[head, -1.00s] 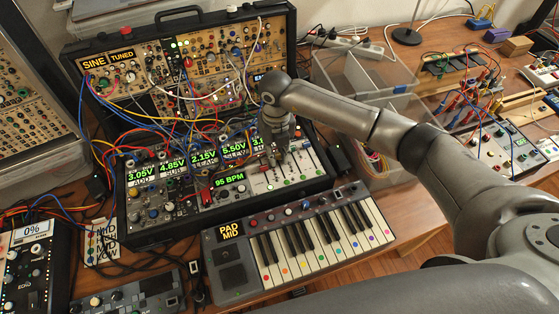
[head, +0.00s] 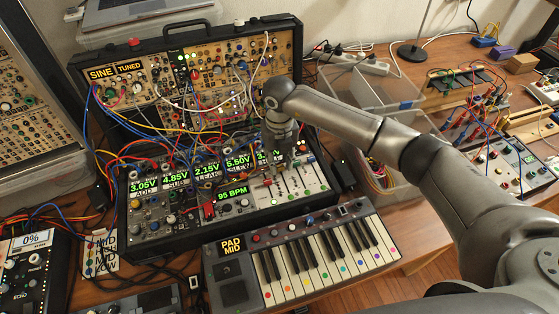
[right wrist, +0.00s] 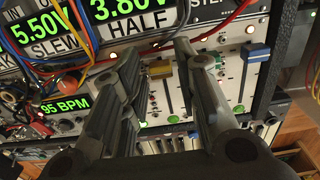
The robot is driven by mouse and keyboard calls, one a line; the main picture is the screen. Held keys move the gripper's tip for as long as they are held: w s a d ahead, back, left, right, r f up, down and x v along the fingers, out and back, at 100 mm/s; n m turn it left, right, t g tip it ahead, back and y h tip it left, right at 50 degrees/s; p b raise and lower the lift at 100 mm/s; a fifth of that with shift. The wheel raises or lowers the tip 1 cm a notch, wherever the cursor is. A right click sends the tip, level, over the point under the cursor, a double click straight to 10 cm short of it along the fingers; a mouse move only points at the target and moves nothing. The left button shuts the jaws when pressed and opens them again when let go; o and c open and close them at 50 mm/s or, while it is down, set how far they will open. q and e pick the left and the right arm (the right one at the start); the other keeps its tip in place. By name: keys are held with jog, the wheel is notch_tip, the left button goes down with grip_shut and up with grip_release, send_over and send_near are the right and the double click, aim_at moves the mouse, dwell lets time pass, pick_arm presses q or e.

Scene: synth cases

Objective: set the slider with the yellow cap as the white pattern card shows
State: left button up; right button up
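In the right wrist view the yellow cap (right wrist: 162,69) is on a slider of the fader panel, near the upper end of its slot. My right gripper (right wrist: 157,50) is open, its fingers on either side of this cap with a visible gap. In the head view my right gripper (head: 283,150) is over the fader panel and seems to hide the yellow cap. The white pattern card (head: 102,253) stands at the left; its lines seem to read MID several times and LOW at the bottom, partly unclear. My left gripper is not in view.
A blue cap (right wrist: 257,53) is on a slider to the right. Patch cables (right wrist: 225,20) cross above the faders. A small keyboard (head: 310,255) lies in front of the synth case. A clear plastic bin (head: 355,100) stands to the right, behind my forearm.

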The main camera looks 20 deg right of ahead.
aim_at(279, 165)
notch_tip(279, 165, up, 11)
dwell(0.3)
dwell(0.5)
